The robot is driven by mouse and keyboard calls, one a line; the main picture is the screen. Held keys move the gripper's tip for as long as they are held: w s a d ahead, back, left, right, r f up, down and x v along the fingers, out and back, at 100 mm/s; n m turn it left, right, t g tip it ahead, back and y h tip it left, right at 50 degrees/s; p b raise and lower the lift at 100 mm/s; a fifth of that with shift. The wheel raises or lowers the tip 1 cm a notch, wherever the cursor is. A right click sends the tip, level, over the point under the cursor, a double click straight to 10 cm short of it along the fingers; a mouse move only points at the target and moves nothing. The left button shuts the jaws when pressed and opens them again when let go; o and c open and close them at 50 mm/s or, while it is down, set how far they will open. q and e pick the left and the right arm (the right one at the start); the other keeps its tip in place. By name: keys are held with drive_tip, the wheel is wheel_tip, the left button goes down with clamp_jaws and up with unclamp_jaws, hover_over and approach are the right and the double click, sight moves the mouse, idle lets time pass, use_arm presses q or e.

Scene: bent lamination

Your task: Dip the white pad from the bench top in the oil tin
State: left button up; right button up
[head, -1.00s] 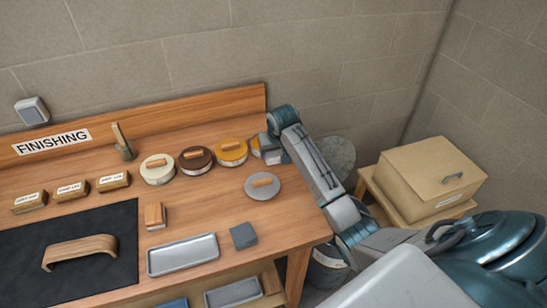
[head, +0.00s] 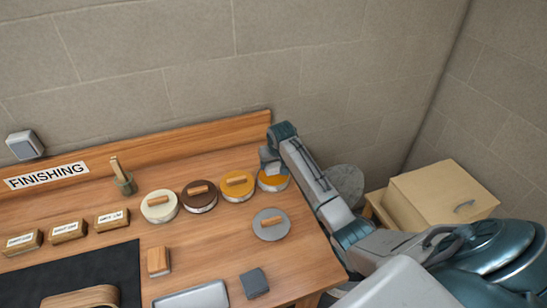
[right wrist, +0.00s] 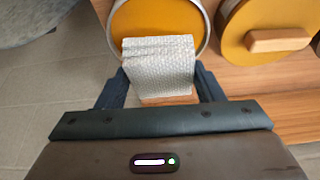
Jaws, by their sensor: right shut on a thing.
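My right gripper (head: 268,158) is shut on the white pad (right wrist: 160,66), a pale woven piece that shows between its fingers in the right wrist view. The oil tin (head: 273,180) stands open at the right end of the row of tins, with amber oil inside. In the right wrist view the pad covers the lower edge of the tin (right wrist: 158,22). I cannot tell whether the pad touches the oil or is above it. In the head view the pad is not clearly seen. My left gripper is not in view.
Lidded amber (head: 237,186), brown (head: 199,198) and cream (head: 159,207) tins stand left of the oil tin. A grey lid with a wooden handle (head: 270,224) lies in front. A grey block (head: 254,283), wooden block (head: 158,261) and tray (head: 192,297) are nearer the front.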

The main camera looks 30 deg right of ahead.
sight(274, 170)
wheel_tip(274, 170, down, 3)
drive_tip(key=shift+r, duration=0.1)
drive_tip(key=shift+f+b, duration=0.3)
drive_tip(key=shift+f, duration=0.2)
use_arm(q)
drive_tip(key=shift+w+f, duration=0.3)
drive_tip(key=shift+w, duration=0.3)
use_arm(e)
drive_tip(key=shift+f, duration=0.35)
drive_tip(key=shift+r, duration=0.15)
drive_tip(key=shift+r+p, duration=0.35)
drive_tip(key=shift+r, duration=0.4)
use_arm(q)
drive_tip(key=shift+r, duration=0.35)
use_arm(e)
drive_tip(key=shift+r, duration=0.65)
drive_tip(key=shift+r, duration=2.5)
